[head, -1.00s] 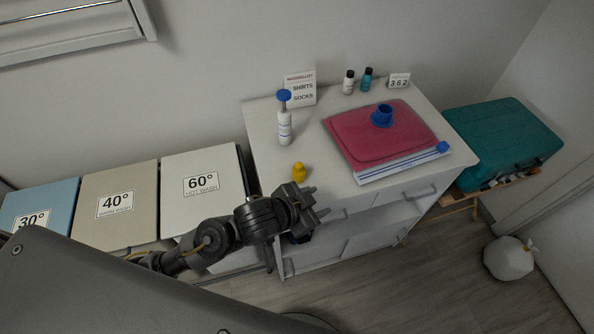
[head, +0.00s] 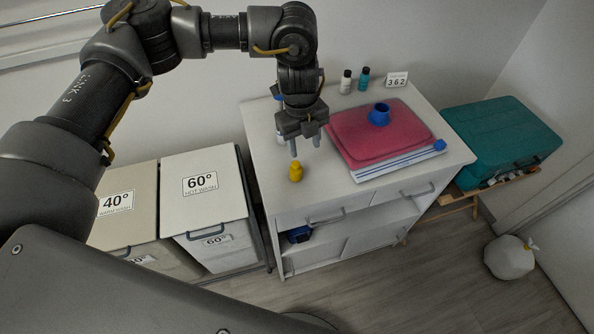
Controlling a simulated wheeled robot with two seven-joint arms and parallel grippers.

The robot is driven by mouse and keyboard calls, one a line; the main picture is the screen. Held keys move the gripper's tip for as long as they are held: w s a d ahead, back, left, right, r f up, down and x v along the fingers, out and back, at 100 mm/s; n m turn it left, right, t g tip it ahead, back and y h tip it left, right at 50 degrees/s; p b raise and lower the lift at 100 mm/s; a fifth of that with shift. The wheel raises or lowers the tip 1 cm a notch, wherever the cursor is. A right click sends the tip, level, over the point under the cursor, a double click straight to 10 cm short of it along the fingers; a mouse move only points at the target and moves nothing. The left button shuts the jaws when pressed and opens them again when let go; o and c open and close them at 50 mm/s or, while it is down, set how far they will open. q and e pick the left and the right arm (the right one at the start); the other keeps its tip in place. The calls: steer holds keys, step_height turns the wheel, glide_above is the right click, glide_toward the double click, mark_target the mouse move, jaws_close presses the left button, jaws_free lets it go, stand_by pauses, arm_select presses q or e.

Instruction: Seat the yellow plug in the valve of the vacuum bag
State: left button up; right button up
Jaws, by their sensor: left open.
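The yellow plug (head: 296,172) stands upright on the white cabinet top near its front left edge. The vacuum bag (head: 372,138), pink-red with a clear strip and a blue slider along its front edge, lies flat on the right part of the top. Its blue valve (head: 379,115) stands up from the bag's upper face. My left gripper (head: 305,146) points down, open and empty, just behind and above the yellow plug, with its fingertips apart. I cannot tell whether a finger touches the plug. My right gripper does not show.
A white bottle (head: 277,128) is mostly hidden behind my left gripper. Two small bottles, one white (head: 345,82) and one teal (head: 363,79), and a number card (head: 396,80) stand at the back. A teal case (head: 503,140) is right of the cabinet (head: 262,180); hampers (head: 203,185) are left.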

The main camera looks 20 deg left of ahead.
arm_select(q)
step_height(320, 180, up, 2)
steer(key=a+y, duration=0.1)
steer(key=a, duration=0.2)
steer(key=p, duration=0.1)
glide_above(296, 163)
steer(key=shift+n, duration=0.4)
steer(key=f, duration=0.5)
steer(key=shift+a+f, duration=0.2)
steer(key=shift+f, duration=0.05)
steer(key=shift+s+d+f+p, duration=0.1)
steer(key=shift+f+p, duration=0.2)
steer(key=shift+f, duration=0.15)
step_height(296, 163, down, 4)
steer(key=shift+d+f+p, duration=0.1)
steer(key=shift+f+p, duration=0.1)
steer(key=shift+p, duration=0.2)
jaws_close()
